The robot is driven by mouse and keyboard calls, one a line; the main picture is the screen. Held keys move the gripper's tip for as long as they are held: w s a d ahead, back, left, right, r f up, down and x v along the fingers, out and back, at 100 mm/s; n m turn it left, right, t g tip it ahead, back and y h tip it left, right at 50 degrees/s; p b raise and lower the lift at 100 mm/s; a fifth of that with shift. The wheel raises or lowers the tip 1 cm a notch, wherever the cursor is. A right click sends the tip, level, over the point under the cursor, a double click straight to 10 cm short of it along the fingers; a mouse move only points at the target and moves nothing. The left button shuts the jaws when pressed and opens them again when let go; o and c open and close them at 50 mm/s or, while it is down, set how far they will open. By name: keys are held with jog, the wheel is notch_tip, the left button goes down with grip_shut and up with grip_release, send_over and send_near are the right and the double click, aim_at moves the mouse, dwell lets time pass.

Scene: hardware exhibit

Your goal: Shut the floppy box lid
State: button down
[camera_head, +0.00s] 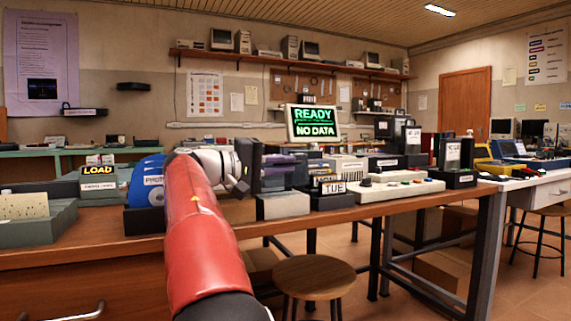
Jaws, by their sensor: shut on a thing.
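My gripper (241,168) is at the end of my red and white arm, above the wooden bench. It is shut against a dark upright panel (249,156), which looks like the raised floppy box lid. The fingertips are mostly hidden, so the exact contact point does not show. A pale grey box (284,206) with dark floppies (275,178) standing upright in it is just right of the panel, and looks like the floppy box. The hinge is hidden.
Left on the bench (80,247) are a grey card tray (38,232) and a blue item (146,181). Right are a TUE-labelled holder (333,196) and a white button panel (392,190). A stool (314,276) stands in front. A monitor (313,124) is behind.

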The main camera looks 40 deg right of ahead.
jog(key=c, duration=1.6)
grip_release()
jog(key=shift+o, duration=0.2)
jog(key=p+v, duration=0.1)
jog(key=v, duration=0.7)
